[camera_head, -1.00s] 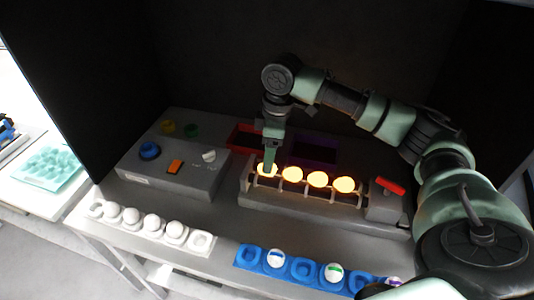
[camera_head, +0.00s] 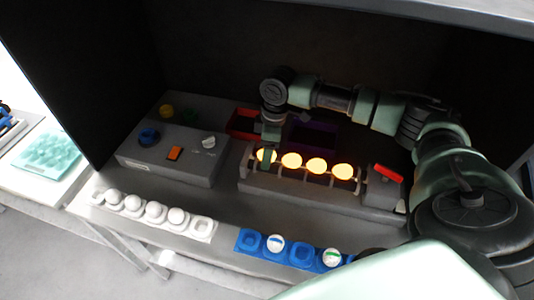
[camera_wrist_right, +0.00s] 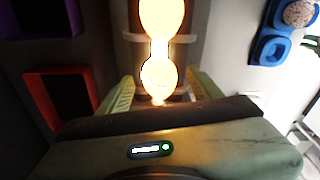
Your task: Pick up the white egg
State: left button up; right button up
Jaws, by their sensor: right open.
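A row of glowing yellow eggs lies on the grey lit stand (camera_head: 320,190) in the head view. My right gripper (camera_head: 267,157) points down over the leftmost glowing egg (camera_head: 262,156). In the right wrist view my open fingers (camera_wrist_right: 160,88) stand on either side of a glowing egg (camera_wrist_right: 158,78). The glow hides the shell colour and any finger contact. Several plain white eggs (camera_head: 156,210) sit in the white tray (camera_head: 203,228) at front left. My left gripper is not in view.
A blue tray (camera_head: 300,252) at the front edge holds white eggs with coloured bands (camera_head: 276,244). A grey control box (camera_head: 190,176) with knobs stands left of the stand. Behind are a red bin (camera_head: 243,122) and a purple bin (camera_head: 318,136). Dark walls enclose the back and left.

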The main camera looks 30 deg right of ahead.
jog(key=c, duration=0.8)
jog(key=shift+r, duration=0.1)
